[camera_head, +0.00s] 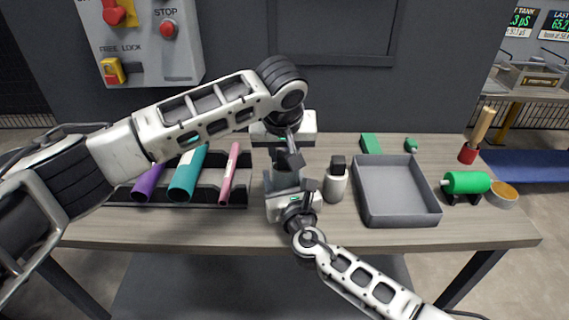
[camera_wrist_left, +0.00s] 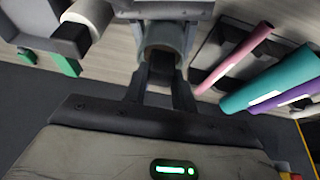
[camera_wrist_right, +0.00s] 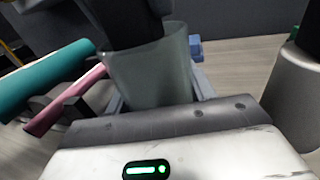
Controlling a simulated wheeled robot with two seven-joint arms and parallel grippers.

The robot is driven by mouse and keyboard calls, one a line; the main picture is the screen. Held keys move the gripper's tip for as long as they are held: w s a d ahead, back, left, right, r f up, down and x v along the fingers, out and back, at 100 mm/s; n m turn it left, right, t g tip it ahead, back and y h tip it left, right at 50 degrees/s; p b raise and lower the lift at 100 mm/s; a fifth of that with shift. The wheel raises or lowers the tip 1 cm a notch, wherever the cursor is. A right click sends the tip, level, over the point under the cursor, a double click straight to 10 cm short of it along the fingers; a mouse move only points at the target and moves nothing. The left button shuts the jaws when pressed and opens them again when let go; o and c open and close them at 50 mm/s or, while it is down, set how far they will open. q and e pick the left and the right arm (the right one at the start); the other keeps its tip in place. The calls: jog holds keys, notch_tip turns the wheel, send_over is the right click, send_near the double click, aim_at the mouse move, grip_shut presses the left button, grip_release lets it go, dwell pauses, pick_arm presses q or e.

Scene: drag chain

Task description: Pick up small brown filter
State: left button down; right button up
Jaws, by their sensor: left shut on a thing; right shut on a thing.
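No small brown filter shows clearly in any view. My right gripper (camera_head: 290,190) is shut on a grey-green translucent cup (camera_wrist_right: 155,75) and holds it upright above the table. In the left wrist view the rim of this cup (camera_wrist_left: 178,35) faces me. My left gripper (camera_head: 288,153) points down from above, with its fingertips at or inside the cup's mouth. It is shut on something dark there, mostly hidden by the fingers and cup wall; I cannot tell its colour. A small round pot with a tan-brown top (camera_head: 503,193) stands at the table's right end.
A dark rack (camera_head: 226,192) with purple, teal and pink tubes lies left of the grippers. A grey bottle with a dark cap (camera_head: 336,180) and an empty grey tray (camera_head: 397,214) stand close to the right. Beyond are a green roller (camera_head: 466,183) and a wooden-handled brush (camera_head: 482,125).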

pick_arm(q)
notch_tip(320, 180, up, 18)
pick_arm(e)
jog(key=o, duration=1.1)
jog(key=shift+s, duration=0.1)
